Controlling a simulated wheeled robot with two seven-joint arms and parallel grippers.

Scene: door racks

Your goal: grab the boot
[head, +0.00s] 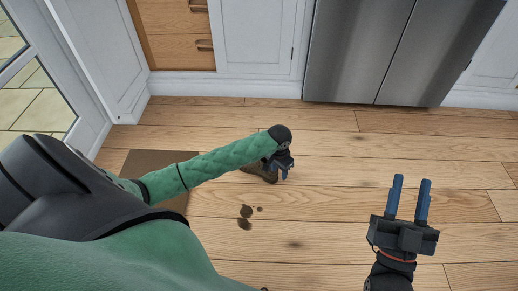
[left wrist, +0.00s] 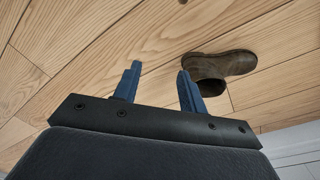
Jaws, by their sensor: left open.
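A brown boot (left wrist: 222,66) lies on the wooden floor in the left wrist view, just beyond and to the right of my left gripper's fingers. In the head view the boot (head: 262,171) is mostly hidden behind my left forearm and gripper. My left gripper (head: 284,172) is low over the floor beside the boot. In the left wrist view its blue fingers (left wrist: 157,78) are apart with only floor between them, so it is open and empty. My right gripper (head: 407,200) is at the lower right of the head view, its blue fingers apart and empty.
A brown mat (head: 150,163) lies at the left, partly under my left arm. White cabinets (head: 262,38) and a steel fridge (head: 400,50) line the back. A glass door (head: 40,75) stands at left.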

